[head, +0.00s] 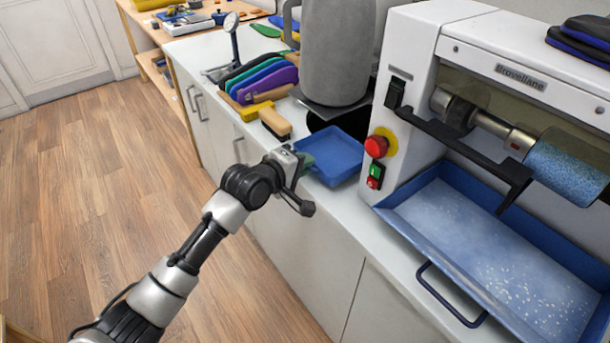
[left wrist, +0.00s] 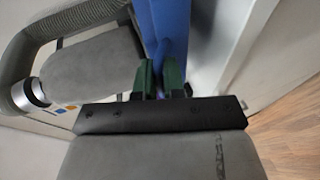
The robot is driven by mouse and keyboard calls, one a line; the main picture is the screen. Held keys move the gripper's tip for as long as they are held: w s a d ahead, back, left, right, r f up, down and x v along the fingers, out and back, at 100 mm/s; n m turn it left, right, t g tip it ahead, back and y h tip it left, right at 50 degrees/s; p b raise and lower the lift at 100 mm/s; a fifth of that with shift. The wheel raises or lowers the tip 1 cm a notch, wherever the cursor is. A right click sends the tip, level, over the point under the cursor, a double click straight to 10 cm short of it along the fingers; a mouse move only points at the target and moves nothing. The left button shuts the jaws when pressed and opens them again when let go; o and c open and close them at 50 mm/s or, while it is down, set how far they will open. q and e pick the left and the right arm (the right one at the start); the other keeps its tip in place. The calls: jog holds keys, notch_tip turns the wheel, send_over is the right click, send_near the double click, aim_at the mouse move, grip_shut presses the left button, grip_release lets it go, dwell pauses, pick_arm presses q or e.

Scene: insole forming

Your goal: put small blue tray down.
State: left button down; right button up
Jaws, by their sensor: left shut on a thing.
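The small blue tray (head: 334,155) is at the front edge of the white counter, between the grey canister and the grinding machine. It looks about level; I cannot tell whether it touches the counter. My left gripper (head: 303,162) is shut on the tray's near left rim. In the left wrist view the green fingertips (left wrist: 160,78) close on the blue tray (left wrist: 165,25), which runs up out of the picture. My right gripper is not in view.
The grey canister (head: 335,55) stands behind the tray. A wooden brush (head: 275,123) and a rack of coloured insoles (head: 262,82) are to its left. The machine (head: 410,60), with red button (head: 376,146) and large blue tray (head: 385,203), is close on the right.

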pick_arm(q)
jog(key=shift+f, duration=1.8)
jog(key=c, duration=1.7)
grip_release()
jog(key=shift+f, duration=0.2)
jog(key=o, duration=0.5)
jog(key=shift+r, duration=0.1)
